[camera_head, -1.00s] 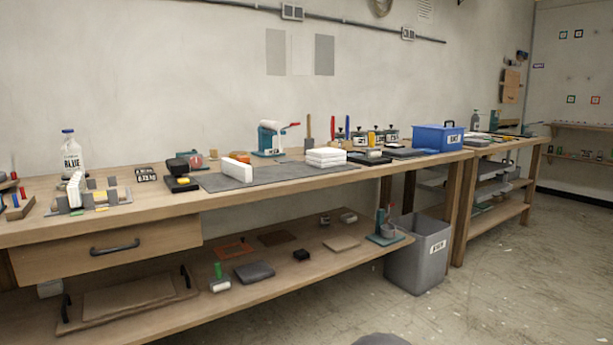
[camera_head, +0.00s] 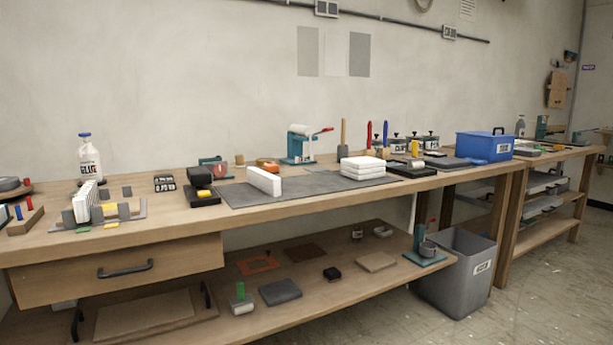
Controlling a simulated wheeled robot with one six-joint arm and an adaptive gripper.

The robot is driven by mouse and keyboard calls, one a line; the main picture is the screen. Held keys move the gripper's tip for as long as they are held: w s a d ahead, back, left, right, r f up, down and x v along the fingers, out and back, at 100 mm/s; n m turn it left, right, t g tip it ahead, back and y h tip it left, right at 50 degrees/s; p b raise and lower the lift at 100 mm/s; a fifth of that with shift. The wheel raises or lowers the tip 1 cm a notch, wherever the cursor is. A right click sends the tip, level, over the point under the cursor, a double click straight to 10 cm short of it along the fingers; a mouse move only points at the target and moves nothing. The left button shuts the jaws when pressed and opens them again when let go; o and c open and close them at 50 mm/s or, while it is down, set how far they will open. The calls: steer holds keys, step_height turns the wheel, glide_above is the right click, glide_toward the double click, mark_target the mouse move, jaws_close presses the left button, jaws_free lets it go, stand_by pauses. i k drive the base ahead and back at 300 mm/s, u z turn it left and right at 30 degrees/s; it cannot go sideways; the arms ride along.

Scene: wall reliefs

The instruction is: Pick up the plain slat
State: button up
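I cannot tell for sure which thing is the plain slat. Several thin white pieces (camera_head: 88,200) stand upright side by side in a grey rack (camera_head: 128,216) at the left of the long bench. A white bar (camera_head: 264,181) stands on edge on the dark grey mat (camera_head: 315,190). A stack of white slabs (camera_head: 362,167) lies flat at the mat's right end. Any markings on these white pieces are too small to see. My gripper is not in view.
The wooden bench (camera_head: 170,229) runs along the wall, with a drawer and a lower shelf. A glue bottle (camera_head: 89,159) stands behind the rack. Floor at the lower right is clear.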

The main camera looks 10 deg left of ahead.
mark_target(269, 184)
steer(key=z, duration=0.1)
steer(key=i, duration=0.8)
steer(key=u, duration=0.7)
steer(key=i, duration=0.65)
steer(key=u, duration=0.65)
